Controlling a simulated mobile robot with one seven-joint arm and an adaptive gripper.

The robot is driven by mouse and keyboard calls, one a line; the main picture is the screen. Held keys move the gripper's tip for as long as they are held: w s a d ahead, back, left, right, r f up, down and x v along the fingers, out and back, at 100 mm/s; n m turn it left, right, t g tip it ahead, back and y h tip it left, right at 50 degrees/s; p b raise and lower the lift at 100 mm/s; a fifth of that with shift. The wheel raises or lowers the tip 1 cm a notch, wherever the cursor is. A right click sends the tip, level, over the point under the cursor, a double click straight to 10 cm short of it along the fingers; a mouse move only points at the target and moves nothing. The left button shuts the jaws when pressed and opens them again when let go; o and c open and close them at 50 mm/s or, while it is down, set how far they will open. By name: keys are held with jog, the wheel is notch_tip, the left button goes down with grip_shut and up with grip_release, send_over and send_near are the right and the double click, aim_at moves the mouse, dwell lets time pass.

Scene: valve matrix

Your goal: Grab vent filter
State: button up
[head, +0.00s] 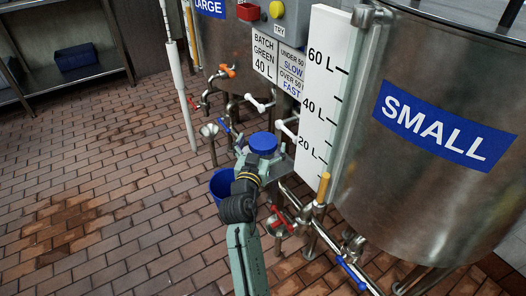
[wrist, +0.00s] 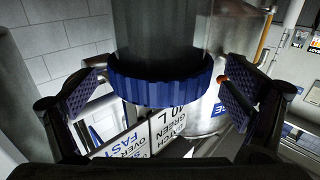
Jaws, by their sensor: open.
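The vent filter shows in the wrist view as a dark cylinder with a blue ribbed rim (wrist: 160,90). In the head view its round blue top (head: 263,142) shows at the end of my arm, beside the valve pipes; its body is hidden there. My gripper (wrist: 162,97) is open, with one finger pad to the left of the blue rim and one to the right. Gaps show between the pads and the rim, so neither pad appears to touch it. In the head view my fingers are hard to make out.
A blue bucket (head: 222,184) is left of my wrist. The SMALL tank (head: 440,130) and white level scale (head: 322,95) stand to the right. Pipes with red valve handles (head: 282,218) run close by my arm. The tiled floor (head: 110,190) at left is clear.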

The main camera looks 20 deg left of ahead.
jog(key=shift+w+a, duration=0.1)
jog(key=shift+w, duration=0.65)
jog(key=shift+c, duration=0.4)
jog(key=c, duration=1.4)
